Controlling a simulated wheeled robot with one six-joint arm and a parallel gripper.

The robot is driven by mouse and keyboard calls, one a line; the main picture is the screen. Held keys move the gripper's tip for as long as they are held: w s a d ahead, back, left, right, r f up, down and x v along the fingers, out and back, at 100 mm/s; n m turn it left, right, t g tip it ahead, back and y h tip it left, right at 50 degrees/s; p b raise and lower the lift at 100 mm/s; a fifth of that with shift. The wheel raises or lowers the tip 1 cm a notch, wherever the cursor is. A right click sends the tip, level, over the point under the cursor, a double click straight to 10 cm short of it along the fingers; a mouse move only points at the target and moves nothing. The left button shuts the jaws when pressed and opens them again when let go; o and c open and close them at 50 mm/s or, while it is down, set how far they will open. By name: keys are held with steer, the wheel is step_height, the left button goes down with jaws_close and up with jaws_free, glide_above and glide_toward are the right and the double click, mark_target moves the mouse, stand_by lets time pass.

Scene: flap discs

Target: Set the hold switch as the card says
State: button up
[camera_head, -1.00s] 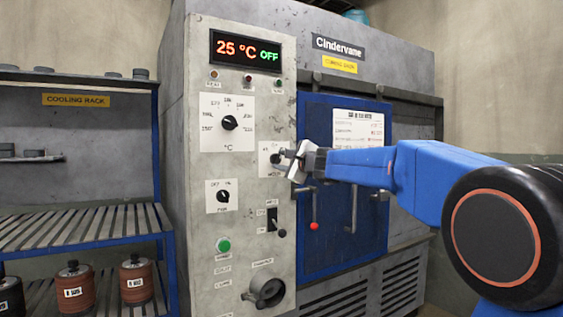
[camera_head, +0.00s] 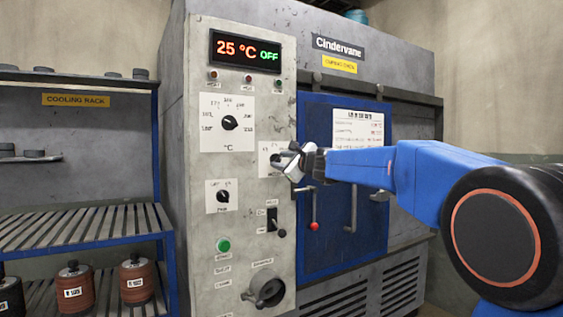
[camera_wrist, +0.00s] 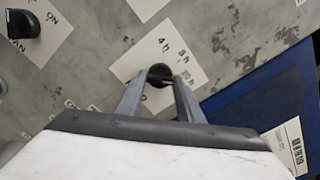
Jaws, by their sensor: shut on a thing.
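The hold switch is a small dark knob (camera_wrist: 159,73) on a white plate (camera_wrist: 170,42) with hour marks, of which "4 h" and "8 h" read clearly. My gripper (camera_wrist: 160,84) has one finger on each side of the knob and is shut on it. The fingers partly hide the knob, so its pointer direction is unclear. In the head view, my gripper (camera_head: 292,160) covers much of the switch plate (camera_head: 266,167). The white card (camera_head: 358,131) is on the blue door; its small text is not legible here.
A toggle (camera_head: 272,219) and a green button (camera_head: 223,245) sit lower. The display (camera_head: 245,51) reads 25 °C OFF. Door handles (camera_head: 314,212) hang beneath my arm.

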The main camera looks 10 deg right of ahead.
steer(key=shift+f, duration=0.15)
steer(key=o, duration=1.1)
steer(key=v, duration=1.7)
steer(key=shift+s, duration=0.2)
